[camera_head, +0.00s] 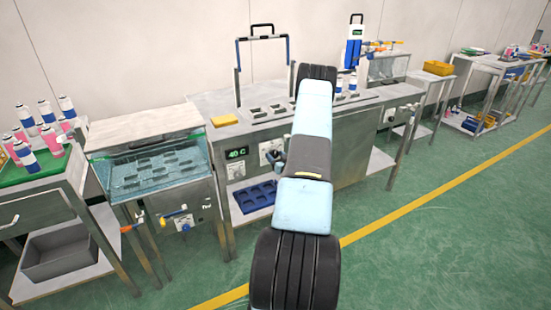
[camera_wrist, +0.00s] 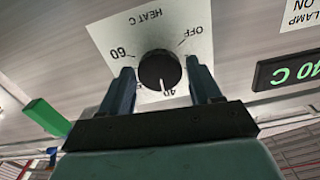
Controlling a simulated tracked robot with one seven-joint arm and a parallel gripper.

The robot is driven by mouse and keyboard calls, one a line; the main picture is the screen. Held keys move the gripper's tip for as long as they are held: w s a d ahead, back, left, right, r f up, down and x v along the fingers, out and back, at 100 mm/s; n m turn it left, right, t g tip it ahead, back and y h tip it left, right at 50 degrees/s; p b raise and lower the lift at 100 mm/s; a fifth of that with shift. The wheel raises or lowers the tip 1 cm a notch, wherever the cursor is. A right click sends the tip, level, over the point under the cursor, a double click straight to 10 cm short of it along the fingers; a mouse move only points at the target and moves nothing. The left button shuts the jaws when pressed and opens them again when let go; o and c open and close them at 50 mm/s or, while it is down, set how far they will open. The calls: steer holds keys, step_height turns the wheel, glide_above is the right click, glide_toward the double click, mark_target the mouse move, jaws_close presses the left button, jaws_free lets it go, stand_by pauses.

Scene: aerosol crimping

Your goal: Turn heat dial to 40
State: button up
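The heat dial (camera_wrist: 158,71) is a round black knob on a white plate marked HEAT C, OFF, 40 and 60. It appears upside down in the wrist view. Its white pointer line points at the 40 mark. The dark display (camera_wrist: 290,70) beside it reads 40 C, and it also shows in the head view (camera_head: 236,153). My gripper (camera_wrist: 160,66) has one finger on each side of the knob, with narrow gaps visible, so it is open around the dial. In the head view my gripper (camera_head: 277,158) is at the bench front, partly covering the dial's plate.
The steel bench (camera_head: 350,150) carries the panel. A blue tray (camera_head: 255,196) lies on its lower shelf. A water bath (camera_head: 155,170) stands to the left. A green block (camera_wrist: 47,117) juts out beside the dial in the wrist view. The green floor in front is clear.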

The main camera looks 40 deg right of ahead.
steer(key=c, duration=0.8)
steer(key=shift+n, duration=0.6)
steer(key=o, duration=1.1)
steer(key=shift+c, duration=0.2)
steer(key=v, duration=1.3)
steer(key=shift+s, duration=0.4)
steer(key=shift+w, duration=0.1)
